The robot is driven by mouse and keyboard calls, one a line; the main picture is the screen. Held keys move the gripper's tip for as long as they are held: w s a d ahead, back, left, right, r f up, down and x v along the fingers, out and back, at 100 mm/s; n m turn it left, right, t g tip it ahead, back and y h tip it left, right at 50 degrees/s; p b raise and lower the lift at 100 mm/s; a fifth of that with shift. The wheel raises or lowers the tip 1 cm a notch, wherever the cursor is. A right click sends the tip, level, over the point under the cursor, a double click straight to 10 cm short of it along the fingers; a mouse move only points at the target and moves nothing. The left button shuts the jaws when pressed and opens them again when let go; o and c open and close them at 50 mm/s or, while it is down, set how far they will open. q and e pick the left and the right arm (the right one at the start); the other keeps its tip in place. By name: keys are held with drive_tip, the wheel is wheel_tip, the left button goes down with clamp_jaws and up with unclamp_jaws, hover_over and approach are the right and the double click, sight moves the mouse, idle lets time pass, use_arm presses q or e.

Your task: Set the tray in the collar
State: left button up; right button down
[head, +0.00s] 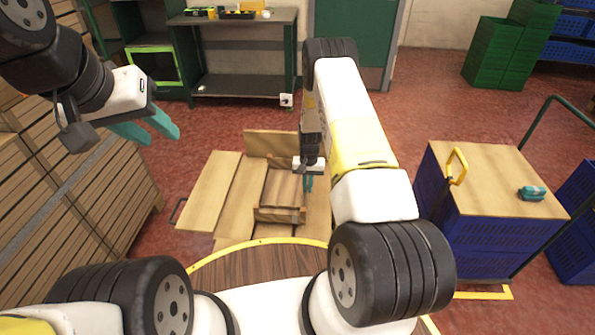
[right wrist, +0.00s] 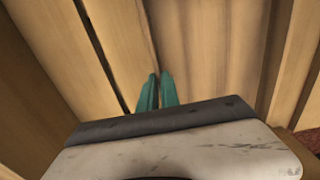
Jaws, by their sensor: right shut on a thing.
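A shallow wooden tray (head: 281,216) with raised ends lies low in front of me in the head view. Light wooden boards surround it, seemingly the collar (head: 270,143), with an upright board behind the tray and flat boards to its left. My right gripper (head: 308,184) reaches down at the tray's right edge and is shut on the tray. In the right wrist view its teal fingers (right wrist: 158,78) are close together against wood; the gripped edge is mostly hidden. I cannot tell whether the tray rests on the boards. My left gripper (head: 163,140) is open and empty, above the left side.
Stacked wooden crates (head: 75,170) stand at the left. A wood-topped blue crate stack (head: 490,180) with a yellow handle and a teal object (head: 532,193) stands at the right. A workbench (head: 240,80) and green crates (head: 497,55) are behind. Red floor between is clear.

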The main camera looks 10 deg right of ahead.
drive_tip(key=shift+w+a, duration=0.35)
drive_tip(key=shift+d+f, duration=0.1)
drive_tip(key=shift+f, duration=1.65)
drive_tip(key=shift+s+f, duration=0.1)
drive_tip(key=shift+f, duration=0.05)
drive_tip(key=c, duration=1.6)
unclamp_jaws()
